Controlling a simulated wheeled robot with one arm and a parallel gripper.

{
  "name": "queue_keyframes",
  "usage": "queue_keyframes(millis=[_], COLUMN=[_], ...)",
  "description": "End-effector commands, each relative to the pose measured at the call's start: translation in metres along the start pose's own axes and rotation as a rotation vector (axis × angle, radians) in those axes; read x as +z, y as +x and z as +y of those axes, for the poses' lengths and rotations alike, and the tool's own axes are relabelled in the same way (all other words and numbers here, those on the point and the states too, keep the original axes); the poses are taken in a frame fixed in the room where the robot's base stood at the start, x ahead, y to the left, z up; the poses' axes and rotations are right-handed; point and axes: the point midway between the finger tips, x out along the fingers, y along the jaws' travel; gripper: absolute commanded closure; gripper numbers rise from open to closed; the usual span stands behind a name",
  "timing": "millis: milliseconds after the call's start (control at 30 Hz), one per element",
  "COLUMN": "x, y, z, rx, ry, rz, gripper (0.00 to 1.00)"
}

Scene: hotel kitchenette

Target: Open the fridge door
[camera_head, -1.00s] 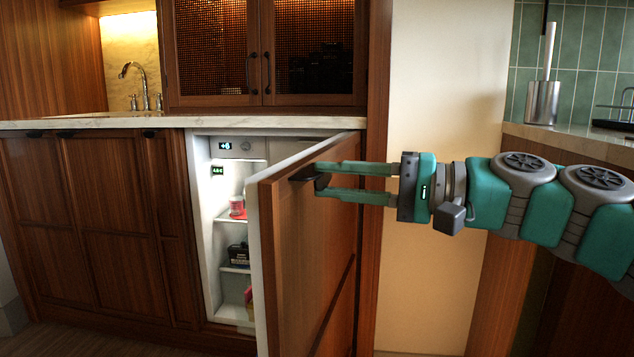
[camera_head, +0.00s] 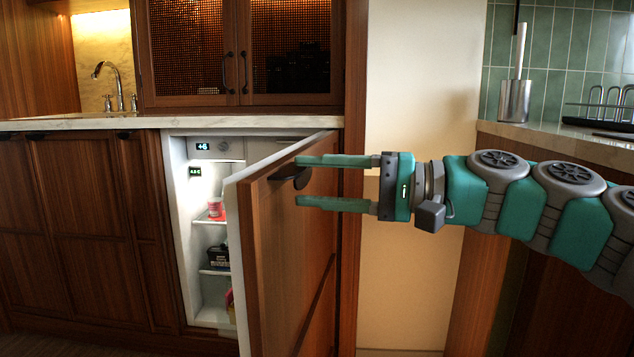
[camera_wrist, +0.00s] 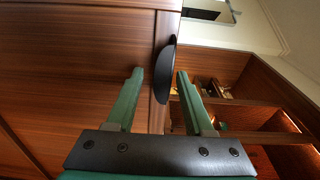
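The fridge door (camera_head: 290,250) is a wood panel with a white inner edge. It stands ajar, swung out to the right of the white fridge interior (camera_head: 207,260). A dark handle (camera_head: 290,177) is near its upper free edge. My gripper (camera_head: 297,181) is open, with one green finger above the handle and one below. In the wrist view the dark handle (camera_wrist: 165,70) lies between and beyond the two spread fingers (camera_wrist: 158,95), and no finger clearly touches it.
Inside the fridge are a red-and-white cup (camera_head: 216,209) and a dark box (camera_head: 218,256) on shelves. A marble counter (camera_head: 80,122) runs above. A counter (camera_head: 560,140) with a steel holder (camera_head: 514,100) stands at the right, by my arm.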

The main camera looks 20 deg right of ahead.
Motion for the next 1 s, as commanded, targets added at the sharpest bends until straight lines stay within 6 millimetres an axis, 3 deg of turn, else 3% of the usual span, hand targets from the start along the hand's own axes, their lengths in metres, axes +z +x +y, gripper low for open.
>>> queue_keyframes(millis=[167, 400, 667, 1000], x=[0.0, 0.0, 0.041, 0.102], y=[0.0, 0.0, -0.025, -0.061], z=[-0.007, -0.04, -0.044, -0.048], rx=[-0.001, 0.0, -0.009, -0.005], ry=[-0.001, -0.002, -0.003, -0.005], rz=[0.0, -0.001, 0.0, 0.0], gripper=[0.47, 0.47, 0.44, 0.47])
